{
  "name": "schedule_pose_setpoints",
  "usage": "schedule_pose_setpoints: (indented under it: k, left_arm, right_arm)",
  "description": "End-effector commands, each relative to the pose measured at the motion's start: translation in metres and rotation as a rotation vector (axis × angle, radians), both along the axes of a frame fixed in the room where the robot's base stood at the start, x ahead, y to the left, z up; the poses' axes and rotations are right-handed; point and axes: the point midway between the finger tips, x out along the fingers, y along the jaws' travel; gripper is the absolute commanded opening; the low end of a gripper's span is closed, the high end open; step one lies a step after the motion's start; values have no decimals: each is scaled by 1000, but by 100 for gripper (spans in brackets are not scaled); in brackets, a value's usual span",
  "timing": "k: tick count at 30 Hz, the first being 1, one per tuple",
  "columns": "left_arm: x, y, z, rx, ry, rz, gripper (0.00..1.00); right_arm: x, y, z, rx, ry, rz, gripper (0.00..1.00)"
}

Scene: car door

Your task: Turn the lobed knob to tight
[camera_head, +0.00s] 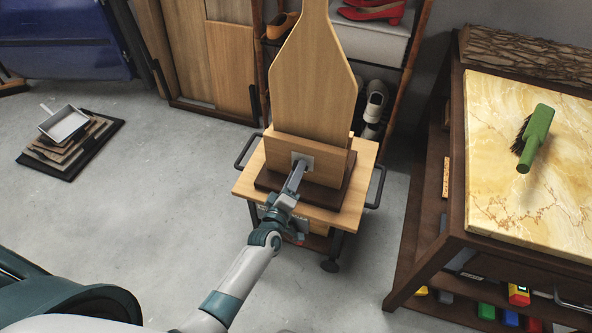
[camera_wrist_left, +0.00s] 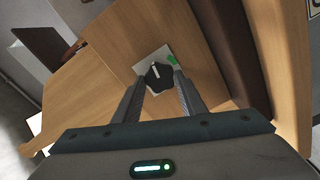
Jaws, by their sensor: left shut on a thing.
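The lobed knob (camera_wrist_left: 158,76) is dark with a pale pointer line, and it sits on a light square plate on the wooden board. A green mark (camera_wrist_left: 172,59) shows on the plate beside the knob. The plate (camera_head: 303,158) also shows in the head view, on the front block of the upright wooden stand. My left gripper (camera_wrist_left: 160,86) is shut on the knob, with one finger on each side of it. In the head view my left gripper (camera_head: 297,174) reaches the plate and hides the knob. My right gripper is not in view.
The stand rests on a small wooden cart (camera_head: 247,187) with dark side handles. A marble-topped table (camera_head: 500,220) with a green brush (camera_head: 537,135) stands at the right. A shoe rack stands behind. The floor at the left is mostly clear, apart from a stack with a dustpan (camera_head: 66,125).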

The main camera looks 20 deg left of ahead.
Motion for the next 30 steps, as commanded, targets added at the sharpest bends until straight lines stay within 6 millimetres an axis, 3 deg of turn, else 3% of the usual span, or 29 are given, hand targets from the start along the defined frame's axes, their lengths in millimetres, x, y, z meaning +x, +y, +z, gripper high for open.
schedule_pose_setpoints:
  k: [9,18,30]
  left_arm:
    - [0,-1,2,301,-7,0,15]
    - [-1,-1,2,587,-17,0,15]
    - [0,-1,1,932,-29,0,15]
  right_arm:
    - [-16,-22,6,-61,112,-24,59]
    - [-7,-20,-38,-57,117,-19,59]
    - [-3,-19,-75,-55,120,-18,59]
